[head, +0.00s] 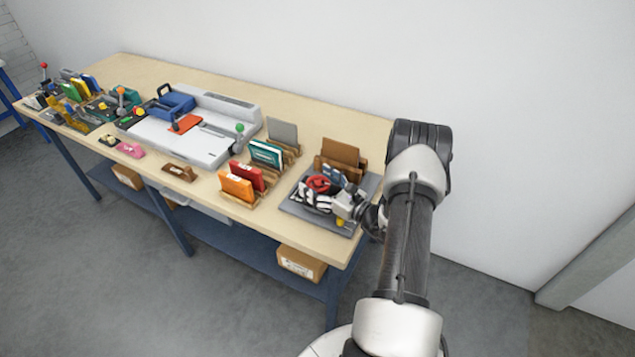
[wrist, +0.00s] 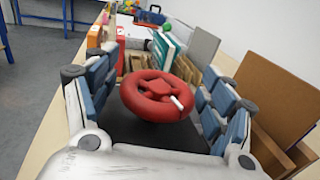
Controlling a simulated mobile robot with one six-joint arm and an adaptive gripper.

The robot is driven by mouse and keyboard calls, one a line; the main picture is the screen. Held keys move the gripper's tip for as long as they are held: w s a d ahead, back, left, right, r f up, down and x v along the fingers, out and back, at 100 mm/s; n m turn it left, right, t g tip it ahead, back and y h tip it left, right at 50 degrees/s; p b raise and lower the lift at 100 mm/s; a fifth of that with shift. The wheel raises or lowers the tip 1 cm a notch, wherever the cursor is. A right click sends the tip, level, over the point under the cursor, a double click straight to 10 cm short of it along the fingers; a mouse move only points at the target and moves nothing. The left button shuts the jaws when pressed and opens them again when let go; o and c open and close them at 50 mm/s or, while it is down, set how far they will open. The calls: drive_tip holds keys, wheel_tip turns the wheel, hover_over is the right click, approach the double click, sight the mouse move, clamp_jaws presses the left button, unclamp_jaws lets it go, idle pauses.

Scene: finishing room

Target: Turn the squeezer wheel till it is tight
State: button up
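The red squeezer wheel (wrist: 158,97) is a thick ring with a square hub and a small white bar at its lower right. In the head view the wheel (head: 318,183) sits over a grey board at the right end of the bench. My gripper (wrist: 155,72) is open, with one blue-padded finger to each side of the wheel and a visible gap on both sides. In the head view my gripper (head: 322,187) reaches in from the right and hides most of what is under the wheel. A dark flat surface shows below it.
Brown boards in a wooden rack (head: 340,152) stand close behind the gripper. Orange and red books (head: 237,188), a teal book (head: 266,153) and a grey panel (head: 283,132) stand to the left. A white cutting machine (head: 180,140) is farther left.

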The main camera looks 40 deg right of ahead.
drive_tip(key=c, duration=0.8)
drive_tip(key=shift+a+m+h, duration=0.1)
drive_tip(key=shift+m+h, duration=0.6)
drive_tip(key=shift+h, duration=0.4)
drive_tip(key=shift+c, duration=0.2)
drive_tip(key=shift+m+h+p, duration=0.3)
drive_tip(key=shift+m+h, duration=0.4)
drive_tip(key=shift+h, duration=0.4)
drive_tip(key=o, duration=1.1)
drive_tip(key=s, duration=0.8)
drive_tip(key=s+a, duration=0.1)
drive_tip(key=s, duration=0.3)
